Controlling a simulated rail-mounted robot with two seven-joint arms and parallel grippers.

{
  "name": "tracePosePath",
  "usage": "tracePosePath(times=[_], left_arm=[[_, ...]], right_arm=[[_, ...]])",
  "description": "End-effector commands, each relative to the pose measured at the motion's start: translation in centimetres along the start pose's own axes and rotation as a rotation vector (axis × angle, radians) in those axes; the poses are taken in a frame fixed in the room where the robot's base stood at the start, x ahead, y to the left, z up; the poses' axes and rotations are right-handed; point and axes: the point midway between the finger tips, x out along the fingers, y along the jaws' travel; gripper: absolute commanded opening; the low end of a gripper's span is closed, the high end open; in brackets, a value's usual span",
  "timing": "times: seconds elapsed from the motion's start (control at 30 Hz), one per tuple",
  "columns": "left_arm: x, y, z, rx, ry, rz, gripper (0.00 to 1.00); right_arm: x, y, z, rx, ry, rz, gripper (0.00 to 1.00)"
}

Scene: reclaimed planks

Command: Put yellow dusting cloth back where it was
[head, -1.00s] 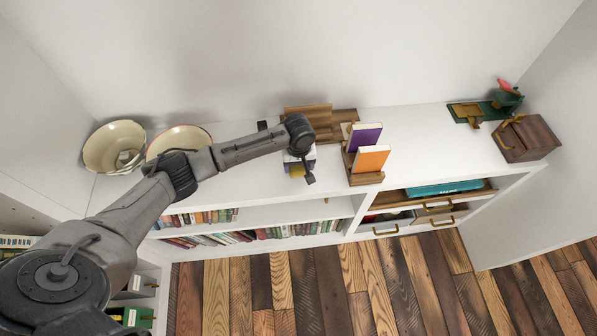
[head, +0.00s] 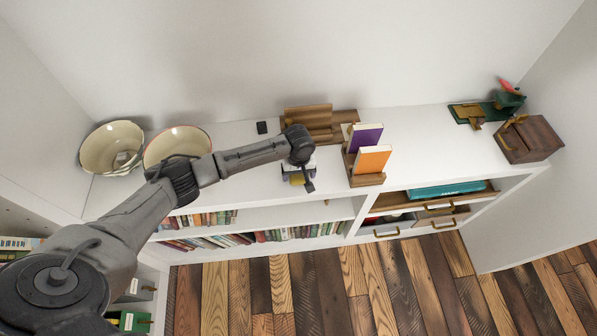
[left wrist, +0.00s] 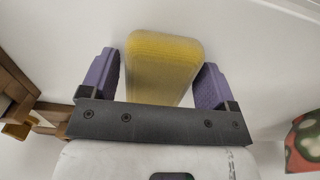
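The yellow dusting cloth (left wrist: 165,60) shows in the left wrist view as a thick, rounded yellow piece between the purple fingers of my left gripper (left wrist: 160,82). The fingers stand wide apart, with narrow gaps between them and the cloth, so the gripper looks open. In the head view, a bit of the yellow cloth (head: 297,180) shows under my left gripper (head: 301,178), near the front edge of the white cabinet top (head: 240,187). The gripper body hides most of the cloth there. My right gripper is not in view.
Two bowls (head: 112,148) stand at the left. A wooden stand (head: 308,122) and a small black object (head: 261,127) are behind the gripper. A holder with a purple book (head: 365,138) and an orange book (head: 371,159) is close right. A wooden box (head: 530,138) stands far right.

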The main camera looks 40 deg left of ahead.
Motion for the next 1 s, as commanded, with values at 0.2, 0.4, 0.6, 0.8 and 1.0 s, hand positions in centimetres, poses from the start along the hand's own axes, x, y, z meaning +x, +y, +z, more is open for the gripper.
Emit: tracePosePath(times=[0.2,0.4,0.6,0.8,1.0], left_arm=[[0.0,0.0,0.0,0.0,0.0,-0.001,0.94],[-0.2,0.0,-0.1,0.0,0.001,0.0,0.94],[-3.0,0.0,-0.1,-0.001,0.001,0.001,0.94],[-6.9,0.0,0.0,0.001,0.002,0.001,0.94],[-10.1,0.0,-0.1,-0.001,0.001,0.001,0.94]], right_arm=[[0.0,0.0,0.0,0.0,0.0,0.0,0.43],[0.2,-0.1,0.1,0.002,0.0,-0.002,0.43],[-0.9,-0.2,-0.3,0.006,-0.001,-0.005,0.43],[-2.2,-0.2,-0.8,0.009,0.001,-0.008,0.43],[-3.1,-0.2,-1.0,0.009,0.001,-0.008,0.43]])
